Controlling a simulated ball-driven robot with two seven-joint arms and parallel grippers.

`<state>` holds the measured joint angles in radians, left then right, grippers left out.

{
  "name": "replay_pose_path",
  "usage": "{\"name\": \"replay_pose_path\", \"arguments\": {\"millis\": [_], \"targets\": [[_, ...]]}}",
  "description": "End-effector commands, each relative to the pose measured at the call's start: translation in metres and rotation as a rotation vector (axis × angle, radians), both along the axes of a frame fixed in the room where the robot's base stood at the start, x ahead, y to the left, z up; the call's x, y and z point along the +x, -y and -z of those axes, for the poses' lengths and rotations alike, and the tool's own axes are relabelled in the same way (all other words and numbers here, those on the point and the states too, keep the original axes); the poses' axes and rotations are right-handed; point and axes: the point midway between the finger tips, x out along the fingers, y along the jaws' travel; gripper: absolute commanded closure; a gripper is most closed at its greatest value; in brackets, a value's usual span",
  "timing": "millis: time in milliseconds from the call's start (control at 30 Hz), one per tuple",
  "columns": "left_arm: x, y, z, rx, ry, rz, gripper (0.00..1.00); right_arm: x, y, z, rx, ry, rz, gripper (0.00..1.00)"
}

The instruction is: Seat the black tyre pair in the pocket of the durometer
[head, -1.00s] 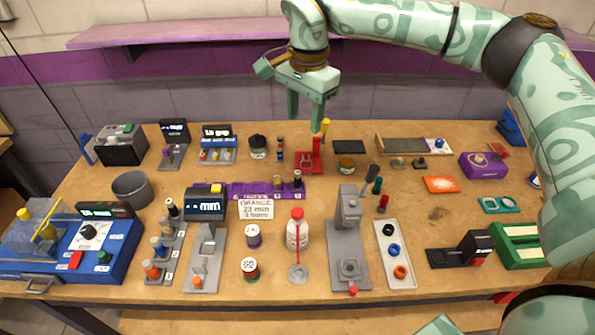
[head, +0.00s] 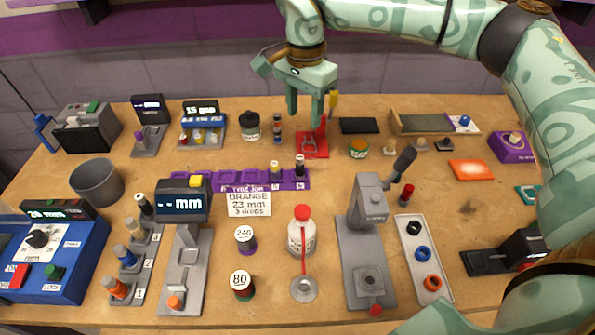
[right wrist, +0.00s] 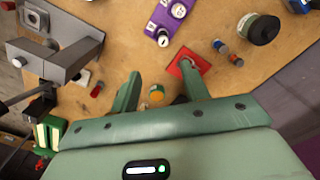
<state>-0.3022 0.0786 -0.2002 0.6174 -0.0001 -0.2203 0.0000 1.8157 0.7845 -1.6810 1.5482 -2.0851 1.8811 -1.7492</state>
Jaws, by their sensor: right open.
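The black tyre pair (head: 414,228) lies at the far end of a pale tray (head: 442,289), with blue and orange pairs nearer. What I take for the durometer (head: 351,265) is the grey stand with a black lever left of that tray; its low round pocket (head: 370,281) faces up and looks empty. The stand also shows at upper left in the right wrist view (right wrist: 55,60). My left gripper is not in view.
A red-capped bottle (head: 301,236) and a round grey dish with a red rod (head: 303,289) stand left of the grey stand. A red-topped peg (head: 405,194) stands behind the tray.

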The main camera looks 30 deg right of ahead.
Motion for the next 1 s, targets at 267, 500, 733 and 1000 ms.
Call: {"name": "replay_pose_path", "arguments": {"millis": [267, 500, 733, 1000], "targets": [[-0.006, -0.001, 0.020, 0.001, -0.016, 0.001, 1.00, 0.000, 0.000, 0.060, 0.001, -0.008, -0.001, 0.54], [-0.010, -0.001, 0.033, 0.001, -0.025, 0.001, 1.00, 0.001, -0.001, 0.105, 0.001, -0.004, 0.000, 0.54], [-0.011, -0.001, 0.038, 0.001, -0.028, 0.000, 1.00, 0.002, -0.001, 0.119, 0.001, -0.001, 0.000, 0.54], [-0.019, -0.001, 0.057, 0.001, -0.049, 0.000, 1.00, 0.007, -0.004, 0.163, 0.000, -0.005, 0.000, 0.54]]}}
